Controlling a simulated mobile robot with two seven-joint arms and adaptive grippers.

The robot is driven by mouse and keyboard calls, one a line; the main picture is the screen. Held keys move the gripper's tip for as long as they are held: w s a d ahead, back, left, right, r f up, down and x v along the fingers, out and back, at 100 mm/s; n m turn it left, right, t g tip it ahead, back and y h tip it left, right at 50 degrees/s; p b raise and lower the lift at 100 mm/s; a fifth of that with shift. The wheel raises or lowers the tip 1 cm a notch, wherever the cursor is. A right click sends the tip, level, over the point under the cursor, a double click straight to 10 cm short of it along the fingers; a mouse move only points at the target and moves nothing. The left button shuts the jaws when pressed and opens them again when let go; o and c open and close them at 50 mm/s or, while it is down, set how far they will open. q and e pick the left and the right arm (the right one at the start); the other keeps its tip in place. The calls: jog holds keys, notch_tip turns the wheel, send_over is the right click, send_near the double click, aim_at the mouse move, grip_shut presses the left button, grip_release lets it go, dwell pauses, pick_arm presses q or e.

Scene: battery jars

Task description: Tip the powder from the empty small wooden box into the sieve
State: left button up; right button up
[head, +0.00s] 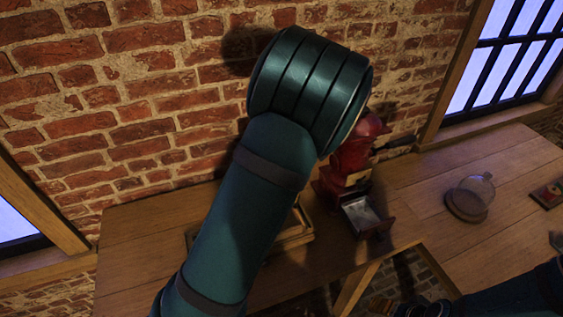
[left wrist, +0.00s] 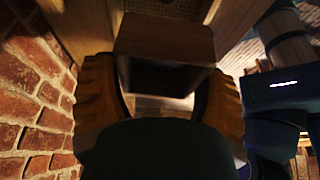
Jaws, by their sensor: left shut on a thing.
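In the left wrist view my left gripper (left wrist: 160,100) is shut on a small wooden box (left wrist: 165,42), with one orange finger on each side. The box has a dark hollow facing the camera; I cannot make out powder. Beyond the box is what looks like the sieve, with wooden side walls (left wrist: 240,22) and grey mesh at the top edge. In the head view a wooden frame (head: 296,236), probably the sieve, shows partly behind my left arm, which hides my left gripper and the box. My right gripper (head: 392,307) is partly visible at the bottom edge, its fingers unclear.
A red grinder (head: 352,158) stands right of my left arm, with an open metal-lined drawer (head: 364,216) before it. A glass dome on a wooden base (head: 466,204) stands farther right. A brick wall (head: 120,100) closes off the back. The table's left end (head: 135,240) is clear.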

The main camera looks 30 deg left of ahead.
pick_arm(q)
jog(key=shift+w+a+r+n, duration=0.15)
jog(key=shift+w+r+n, duration=0.1)
jog(key=shift+w+n, duration=0.05)
jog(key=shift+s+t+h, duration=0.25)
jog(key=shift+t+h, duration=0.75)
jog(key=shift+a+t+h, duration=0.15)
jog(key=shift+t+h, duration=0.65)
jog(key=shift+t, duration=0.3)
jog(key=shift+s+a+f+t+h, duration=0.1)
jog(key=shift+s+t+h, duration=0.05)
jog(key=shift+t+h, duration=0.65)
jog(key=shift+s+a+f+t+h, duration=0.15)
jog(key=shift+t+h, duration=0.55)
jog(key=shift+t, duration=0.5)
pick_arm(e)
jog(key=shift+w+a+r, duration=0.15)
jog(key=shift+w+r, duration=0.05)
jog(key=shift+w, duration=0.1)
